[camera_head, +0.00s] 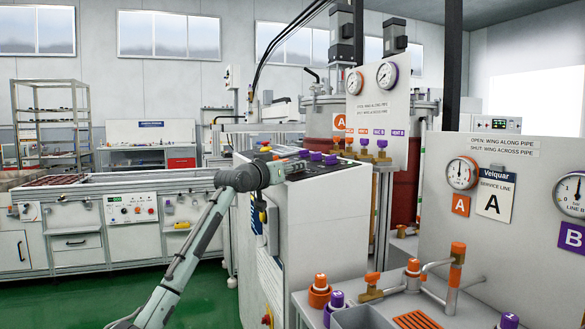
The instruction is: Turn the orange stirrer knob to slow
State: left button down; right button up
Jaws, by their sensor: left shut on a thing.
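My left gripper (277,171) reaches in from the left to the sloping top of the grey control console (335,172). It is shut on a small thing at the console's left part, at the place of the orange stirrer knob. The knob itself is hidden by the fingers and wrist, so its pointer and setting cannot be read. My right gripper is not in view.
A panel with gauges (378,105) and valves stands behind the console. At the right front, a bench (302,297) carries orange and purple capped parts and an orange-topped pipe (456,265). A long conveyor bench (130,181) runs at the left. Green floor (75,303) is free in front of it.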

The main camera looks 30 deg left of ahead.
pick_arm(q)
jog(key=m+h, duration=0.1)
jog(key=m+h+b, duration=0.1)
jog(key=h, duration=0.1)
jog(key=shift+a+f, duration=0.15)
jog(key=shift+a, duration=0.2)
jog(key=m+g+h+b, duration=0.1)
jog(key=m+h+b, duration=0.1)
jog(key=m+h, duration=0.1)
jog(key=shift+w+h, duration=0.1)
jog(key=shift+h, duration=0.3)
jog(key=shift+r+m+g+h, duration=0.25)
jog(key=shift+m+g+h, duration=0.15)
jog(key=shift+h, duration=0.1)
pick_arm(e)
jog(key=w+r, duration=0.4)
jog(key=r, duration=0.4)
pick_arm(q)
jog(key=shift+a+m+g+h+p, duration=0.1)
jog(key=shift+m+g+h+p, duration=0.6)
jog(key=shift+m+h+p, duration=0.3)
jog(key=shift+w+f+m+g+h+p, duration=0.1)
jog(key=shift+f+m+g+h+p, duration=0.05)
jog(key=shift+m+g+h+p, duration=0.55)
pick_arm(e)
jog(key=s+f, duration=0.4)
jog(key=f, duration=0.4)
